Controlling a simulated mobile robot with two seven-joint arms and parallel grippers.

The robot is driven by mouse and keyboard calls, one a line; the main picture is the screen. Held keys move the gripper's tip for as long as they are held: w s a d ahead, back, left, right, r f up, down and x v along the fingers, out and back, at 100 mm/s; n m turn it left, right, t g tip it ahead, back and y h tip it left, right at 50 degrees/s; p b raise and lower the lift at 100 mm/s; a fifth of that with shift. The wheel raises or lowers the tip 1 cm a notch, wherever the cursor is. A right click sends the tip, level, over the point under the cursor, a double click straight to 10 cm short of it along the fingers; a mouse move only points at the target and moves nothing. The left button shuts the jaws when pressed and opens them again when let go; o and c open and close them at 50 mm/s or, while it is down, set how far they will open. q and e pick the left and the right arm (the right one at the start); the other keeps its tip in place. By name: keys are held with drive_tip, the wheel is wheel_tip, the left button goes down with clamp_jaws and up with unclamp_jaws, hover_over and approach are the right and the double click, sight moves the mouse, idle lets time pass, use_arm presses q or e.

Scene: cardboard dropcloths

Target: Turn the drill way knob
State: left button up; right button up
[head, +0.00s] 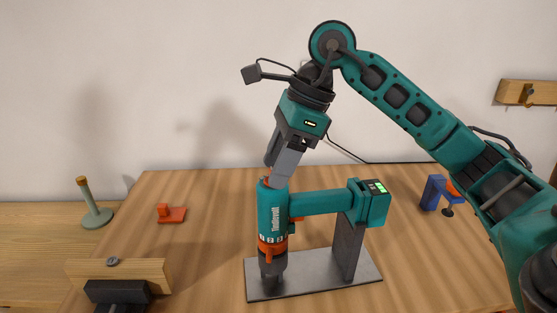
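A teal and orange drill (271,215) stands upright, its chuck pointing down at a grey metal plate (315,288). Its body is joined by a horizontal handle to a teal battery block (371,203) with a green-lit panel. My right gripper (274,179) reaches down from above, its grey fingers at the top of the drill. A little orange shows beside the fingertips; I cannot tell whether this is the knob. The fingers overlap in this view, so their gap and any grip on the drill top are hidden. My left gripper is not in view.
A wooden block with a black part (118,290) is at the front left. An orange piece (171,214) and a green stand with a post (95,210) are farther back. A blue clamp (432,191) is at the right.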

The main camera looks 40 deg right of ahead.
drive_tip(key=p+v, duration=0.2)
drive_tip(key=v, duration=1.1)
drive_tip(key=shift+a, duration=0.1)
drive_tip(key=shift+s, duration=0.1)
idle(0.3)
